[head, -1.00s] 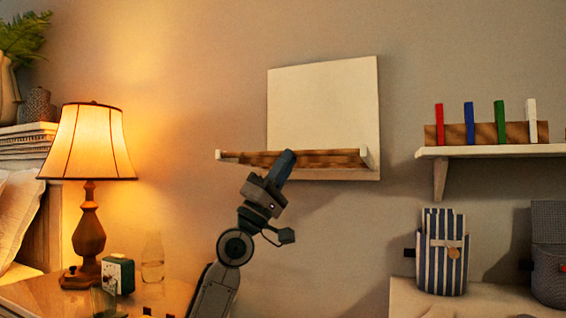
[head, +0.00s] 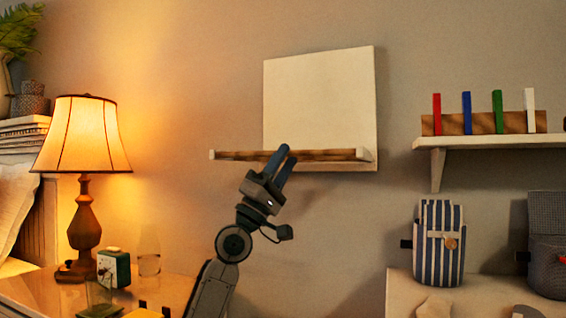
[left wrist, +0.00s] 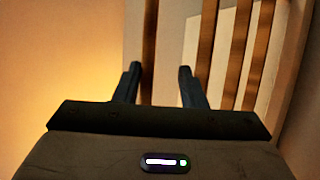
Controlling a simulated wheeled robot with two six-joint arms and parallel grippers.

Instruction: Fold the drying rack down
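The drying rack (head: 320,100) is a pale panel on the wall with a wooden slatted frame (head: 335,154) standing out from its lower part, seen nearly edge-on. My left gripper (head: 286,156) points up at the frame from below, its fingertips overlapping the frame's edge in the head view. In the left wrist view my left gripper (left wrist: 160,72) has its fingers apart, with a brown slat (left wrist: 150,40) showing beyond the gap and more slats (left wrist: 237,50) to the right. Whether the fingers touch the rack cannot be told. My right gripper is not in view.
A lit lamp (head: 83,140), a small clock (head: 113,268) and a glass bottle (head: 149,255) stand on a bedside table at left. A shelf (head: 490,142) with coloured pegs is at right, above a striped bag (head: 439,245). Wall below the rack is clear.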

